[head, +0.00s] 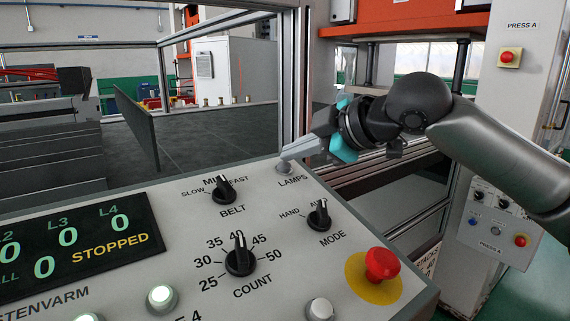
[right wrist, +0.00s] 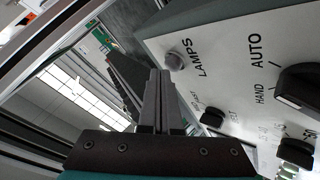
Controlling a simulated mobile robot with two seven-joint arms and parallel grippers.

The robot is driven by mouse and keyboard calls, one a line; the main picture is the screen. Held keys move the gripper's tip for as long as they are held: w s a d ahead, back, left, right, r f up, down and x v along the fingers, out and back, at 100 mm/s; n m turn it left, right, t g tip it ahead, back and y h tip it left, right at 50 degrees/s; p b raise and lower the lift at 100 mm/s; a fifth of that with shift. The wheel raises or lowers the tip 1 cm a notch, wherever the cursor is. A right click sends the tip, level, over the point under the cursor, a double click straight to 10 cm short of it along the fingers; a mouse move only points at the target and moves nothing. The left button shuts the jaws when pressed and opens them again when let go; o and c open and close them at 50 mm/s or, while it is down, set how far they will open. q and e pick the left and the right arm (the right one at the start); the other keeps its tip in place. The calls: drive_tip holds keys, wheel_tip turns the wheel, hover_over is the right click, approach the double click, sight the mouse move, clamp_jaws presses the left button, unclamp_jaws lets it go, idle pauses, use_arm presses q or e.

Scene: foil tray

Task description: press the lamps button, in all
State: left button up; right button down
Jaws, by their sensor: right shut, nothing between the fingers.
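The lamps button (head: 284,168) is a small grey-white round button at the back edge of the control panel, above the label LAMPS. It also shows in the right wrist view (right wrist: 175,61). My right gripper (head: 287,155) is shut and empty. In the head view its fingertips are right at the button and cover its upper part. In the right wrist view the closed fingertips (right wrist: 160,75) appear just beside and below the button. I cannot tell whether they touch it. My left gripper is not in view.
The panel (head: 285,225) also carries a belt knob (head: 223,191), a mode knob (head: 319,215), a count knob (head: 240,258), a red emergency stop (head: 381,265) and a display (head: 75,248) reading STOPPED. A metal frame post (head: 296,75) stands just behind the button.

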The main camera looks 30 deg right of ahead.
drive_tip(key=shift+w+f, duration=0.1)
drive_tip(key=shift+f, duration=0.4)
idle(0.3)
idle(0.4)
drive_tip(key=shift+s+r+p, duration=0.2)
drive_tip(key=shift+r+p, duration=0.3)
drive_tip(key=shift+r, duration=0.4)
drive_tip(key=shift+r, duration=0.1)
drive_tip(key=shift+s+r+p, duration=0.2)
drive_tip(key=shift+r+p, duration=0.35)
drive_tip(key=shift+r, duration=0.1)
drive_tip(key=r+p, duration=0.1)
drive_tip(key=s+r+p, duration=0.1)
drive_tip(key=r, duration=0.1)
drive_tip(key=shift+r, duration=0.15)
